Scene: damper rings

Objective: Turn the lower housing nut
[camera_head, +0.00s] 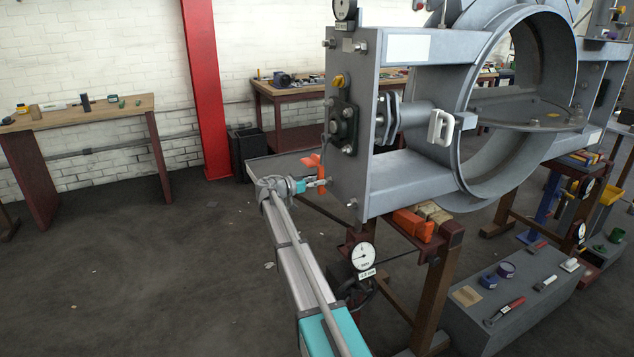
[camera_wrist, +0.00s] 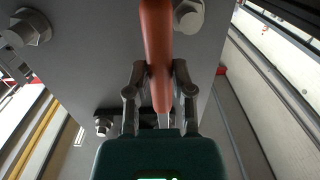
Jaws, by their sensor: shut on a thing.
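The dark housing (camera_head: 343,121) is bolted to the end plate of the grey damper frame. Its lower nut (camera_head: 348,149) shows at its bottom edge and its upper nut (camera_head: 330,102) near its top. My gripper (camera_head: 316,183) is at the left edge of the plate, below and left of the housing. In the wrist view my gripper (camera_wrist: 154,85) is shut on an orange handle (camera_wrist: 158,45), which runs up out of the picture between the fingers. The handle also shows in the head view (camera_head: 312,162). Its far end and any contact with a nut are not clear.
Large bolt heads (camera_wrist: 188,16) stand out from the plate close to the handle. A round gauge (camera_head: 363,256) hangs below the frame. A grey box with tools (camera_head: 470,330) stands lower right. A wooden bench (camera_head: 85,113) stands at left, with open floor before it.

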